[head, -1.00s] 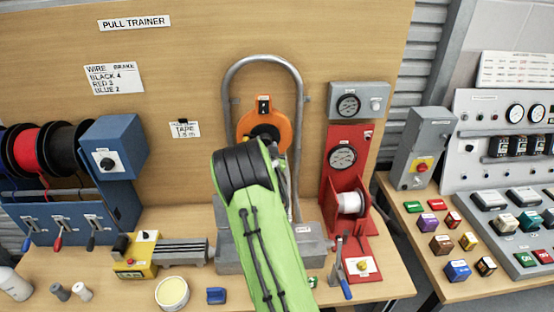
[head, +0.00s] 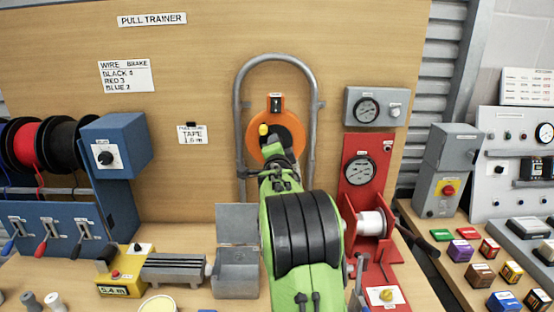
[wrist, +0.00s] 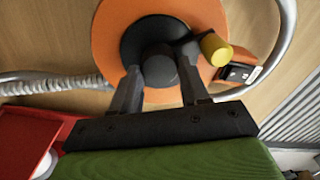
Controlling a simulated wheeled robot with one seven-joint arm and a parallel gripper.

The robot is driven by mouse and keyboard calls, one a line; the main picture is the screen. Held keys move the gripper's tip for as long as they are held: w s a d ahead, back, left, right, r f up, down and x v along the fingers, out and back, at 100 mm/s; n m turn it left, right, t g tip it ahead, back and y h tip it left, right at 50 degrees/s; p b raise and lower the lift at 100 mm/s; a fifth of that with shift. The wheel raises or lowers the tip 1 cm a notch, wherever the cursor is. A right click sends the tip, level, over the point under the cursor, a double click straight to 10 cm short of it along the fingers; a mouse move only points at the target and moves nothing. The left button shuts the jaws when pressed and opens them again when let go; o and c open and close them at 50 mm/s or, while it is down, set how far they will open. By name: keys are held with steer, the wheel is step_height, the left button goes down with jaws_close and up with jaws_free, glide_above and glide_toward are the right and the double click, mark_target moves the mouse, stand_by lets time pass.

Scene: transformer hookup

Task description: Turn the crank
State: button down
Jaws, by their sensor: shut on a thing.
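The orange reel (head: 293,121) stands inside a grey tube hoop. It has a dark round hub (wrist: 160,70) and a short dark crank arm ending in a yellow knob (head: 263,130). In the wrist view the yellow knob (wrist: 215,48) lies up and right of the hub, outside my fingers. My gripper (wrist: 160,84) is in front of the reel, its two fingers on either side of the hub and shut on it. In the head view my green arm hides the lower reel and most of my gripper (head: 276,150).
The grey hoop (head: 240,110) rises around the reel. A grey open box (head: 236,272) stands left of my arm. A red stand (head: 362,190) with a gauge and white spool is close on the right.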

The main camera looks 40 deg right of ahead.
steer(key=shift+a+m, duration=0.1)
steer(key=shift+m, duration=0.2)
steer(key=c, duration=0.8)
jaws_free()
steer(key=shift+w, duration=0.1)
steer(key=b+v, duration=0.3)
steer(key=v, duration=1.2)
steer(key=shift+s+a, duration=0.2)
steer(key=shift+s, duration=0.1)
